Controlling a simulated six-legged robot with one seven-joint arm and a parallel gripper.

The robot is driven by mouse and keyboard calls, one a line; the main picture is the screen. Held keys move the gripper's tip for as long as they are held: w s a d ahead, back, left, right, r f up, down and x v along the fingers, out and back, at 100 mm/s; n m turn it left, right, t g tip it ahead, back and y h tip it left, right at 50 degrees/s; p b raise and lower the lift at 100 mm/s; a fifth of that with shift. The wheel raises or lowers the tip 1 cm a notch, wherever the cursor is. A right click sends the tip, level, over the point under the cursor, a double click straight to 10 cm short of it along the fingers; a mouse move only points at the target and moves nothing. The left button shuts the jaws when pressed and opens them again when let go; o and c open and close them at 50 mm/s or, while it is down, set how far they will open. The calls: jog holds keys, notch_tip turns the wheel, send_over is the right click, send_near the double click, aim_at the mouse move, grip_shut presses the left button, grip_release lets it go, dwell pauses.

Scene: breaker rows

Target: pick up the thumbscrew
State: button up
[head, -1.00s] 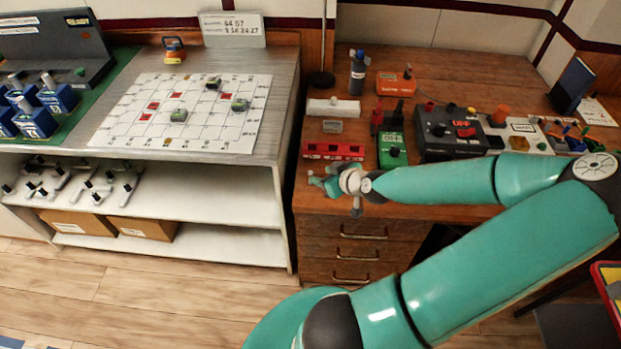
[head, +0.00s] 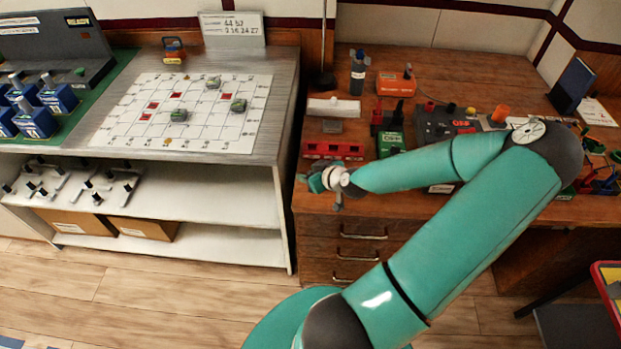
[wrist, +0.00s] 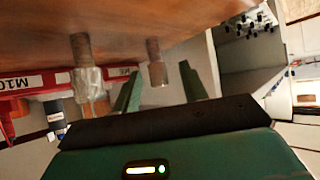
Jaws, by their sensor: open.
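In the wrist view, which looks upside down, two small upright metallic-brown pieces stand on the wooden desk. One, which I take for the thumbscrew (wrist: 157,62), is a short knurled post with a wider end, in line with the space between my fingers. The other piece (wrist: 85,75) is longer and paler, left of the fingers. My gripper (wrist: 160,82) is open, its two green fingers apart, with nothing held. In the head view my gripper (head: 308,182) is over the desk's front left corner, by the red rack (head: 333,150). The thumbscrew cannot be made out there.
The red rack, labelled M10, also shows in the wrist view (wrist: 45,80). Behind it stand a white block (head: 333,107) and a dark bottle (head: 358,72). A green box (head: 390,142) is to the right. The shelf unit (head: 215,187) adjoins on the left.

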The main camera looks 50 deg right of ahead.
grip_shut()
jog(key=shift+r, duration=0.2)
